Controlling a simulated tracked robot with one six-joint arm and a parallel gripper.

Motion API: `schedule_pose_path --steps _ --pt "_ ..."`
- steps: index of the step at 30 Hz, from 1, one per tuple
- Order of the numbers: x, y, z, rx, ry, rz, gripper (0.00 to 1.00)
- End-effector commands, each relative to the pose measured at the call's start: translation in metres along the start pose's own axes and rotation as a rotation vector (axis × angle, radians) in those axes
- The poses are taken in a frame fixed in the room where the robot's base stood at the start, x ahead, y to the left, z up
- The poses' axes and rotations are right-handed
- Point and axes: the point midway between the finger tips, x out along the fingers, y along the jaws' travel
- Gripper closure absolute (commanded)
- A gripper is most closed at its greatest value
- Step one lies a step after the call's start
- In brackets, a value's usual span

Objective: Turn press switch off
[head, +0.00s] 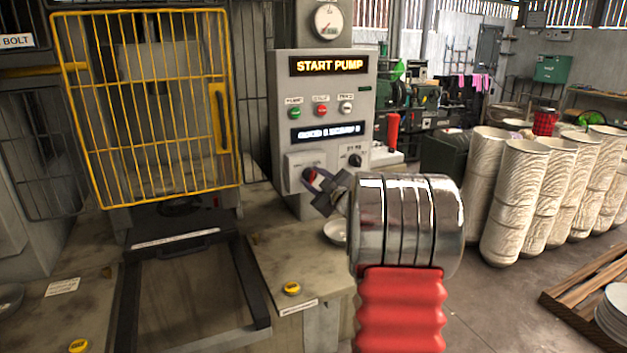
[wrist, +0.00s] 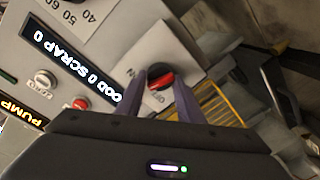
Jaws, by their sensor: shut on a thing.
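The press switch is a rotary knob in red and black (head: 309,175) on a light square plate on the front of the grey control panel (head: 285,120). The knob also shows in the wrist view (wrist: 160,79), with lettering on the plate partly hidden by the fingers. My gripper (head: 317,181) reaches the panel from the right. In the wrist view its two purple fingers stand on either side of the knob, shut on it.
The panel display (head: 328,66) reads START PUMP. A yellow cage guard (head: 145,105) stands left of the panel. A yellow button (head: 292,288) sits on the bench below. Stacked pale cylinders (head: 515,200) stand at the right.

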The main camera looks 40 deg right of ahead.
Motion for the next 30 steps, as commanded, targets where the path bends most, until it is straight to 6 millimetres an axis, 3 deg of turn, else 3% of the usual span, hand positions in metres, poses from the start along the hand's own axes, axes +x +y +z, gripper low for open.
schedule_pose_path --steps 30 --pt "0.0011 -0.0064 -0.0023 -0.933 -0.062 -0.016 0.89"
